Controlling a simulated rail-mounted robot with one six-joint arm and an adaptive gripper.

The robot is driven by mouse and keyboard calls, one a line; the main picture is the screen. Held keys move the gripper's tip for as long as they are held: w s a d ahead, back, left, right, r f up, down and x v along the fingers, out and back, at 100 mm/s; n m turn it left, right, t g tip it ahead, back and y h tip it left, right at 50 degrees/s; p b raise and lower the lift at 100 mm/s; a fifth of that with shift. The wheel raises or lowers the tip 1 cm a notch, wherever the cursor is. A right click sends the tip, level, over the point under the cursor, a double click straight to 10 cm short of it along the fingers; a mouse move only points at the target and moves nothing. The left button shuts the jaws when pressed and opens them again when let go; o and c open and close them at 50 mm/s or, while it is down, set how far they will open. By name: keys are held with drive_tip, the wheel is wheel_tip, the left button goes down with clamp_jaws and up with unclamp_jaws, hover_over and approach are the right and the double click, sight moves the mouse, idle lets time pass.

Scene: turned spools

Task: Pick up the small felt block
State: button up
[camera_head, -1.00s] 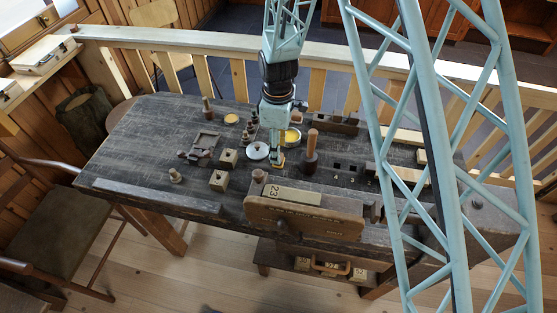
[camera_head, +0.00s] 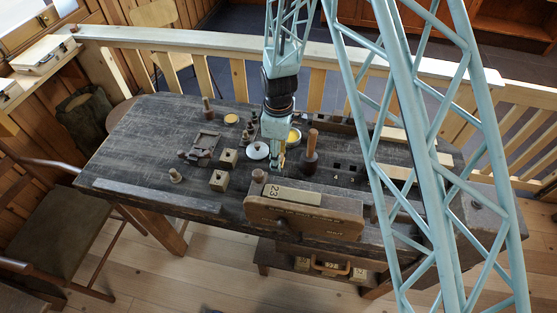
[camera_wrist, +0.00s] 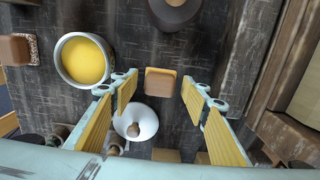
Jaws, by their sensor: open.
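A small block (camera_wrist: 160,83) with a brown top and a yellow layer along its edge sits on the dark bench in the wrist view; I take it for the felt block. My gripper (camera_wrist: 160,92) is open, its two yellow-padded fingers on either side of the block in the picture, with clear gaps. Nothing is held. I cannot tell how far above the block the fingertips are. In the head view my gripper (camera_head: 281,160) hangs low over the bench and the block cannot be made out there.
A round tin of yellow stuff (camera_wrist: 84,61) stands left of the block, with a brown block with a speckled layer (camera_wrist: 17,49) beyond. A white knobbed disc (camera_wrist: 135,121) lies near the fingers. A mallet (camera_head: 310,152) stands right of my gripper. The number-23 wooden piece (camera_head: 303,215) is in front.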

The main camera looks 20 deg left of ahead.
drive_tip(key=shift+c, duration=0.5)
drive_tip(key=c, duration=0.9)
drive_tip(key=shift+o, duration=0.2)
drive_tip(key=shift+r, duration=5)
drive_tip(key=shift+o, duration=0.4)
